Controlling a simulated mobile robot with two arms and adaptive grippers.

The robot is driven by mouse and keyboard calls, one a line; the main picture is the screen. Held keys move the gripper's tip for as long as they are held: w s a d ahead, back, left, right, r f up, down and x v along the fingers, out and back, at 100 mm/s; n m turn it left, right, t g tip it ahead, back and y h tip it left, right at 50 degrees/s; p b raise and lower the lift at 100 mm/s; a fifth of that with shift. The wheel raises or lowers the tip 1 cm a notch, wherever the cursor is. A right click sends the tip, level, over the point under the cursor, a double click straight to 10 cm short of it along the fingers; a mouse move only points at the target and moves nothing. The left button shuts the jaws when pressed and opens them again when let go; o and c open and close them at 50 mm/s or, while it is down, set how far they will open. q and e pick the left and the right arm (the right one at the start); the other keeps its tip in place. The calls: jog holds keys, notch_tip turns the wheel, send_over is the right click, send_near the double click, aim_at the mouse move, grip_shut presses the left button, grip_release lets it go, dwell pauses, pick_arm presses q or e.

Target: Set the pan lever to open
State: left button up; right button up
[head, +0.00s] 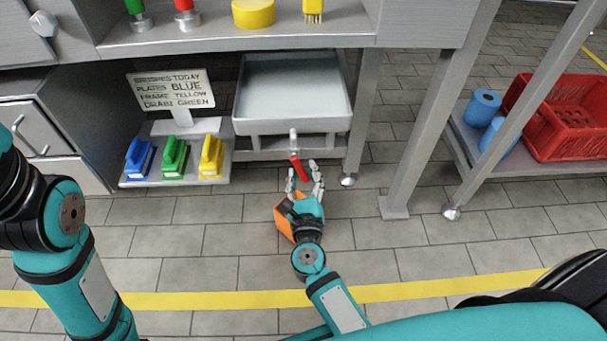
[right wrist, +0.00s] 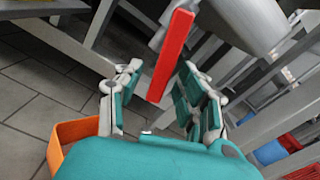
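The pan lever (head: 299,167) is a red bar hanging from a grey valve fitting under the front of the grey pan (head: 293,128). It slants down and slightly right in the head view. My right gripper (head: 304,177) is open just in front of it, with its fingers around the lever's lower end. In the right wrist view the red lever (right wrist: 172,50) shows between the spread fingers of the gripper (right wrist: 160,78), with gaps on both sides. I cannot see contact. My left gripper is out of view; only my left arm shows.
Blue, green and yellow brushes (head: 174,158) stand on a low shelf left of the pan, below a lettered sign (head: 171,90). A bench leg (head: 362,120) stands close right of the pan. A red crate (head: 565,115) and blue rolls (head: 483,107) are farther right. The tiled floor in front is clear.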

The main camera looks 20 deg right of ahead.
jog(key=v, duration=1.2)
jog(key=shift+w+r, duration=0.1)
jog(key=shift+r, duration=0.05)
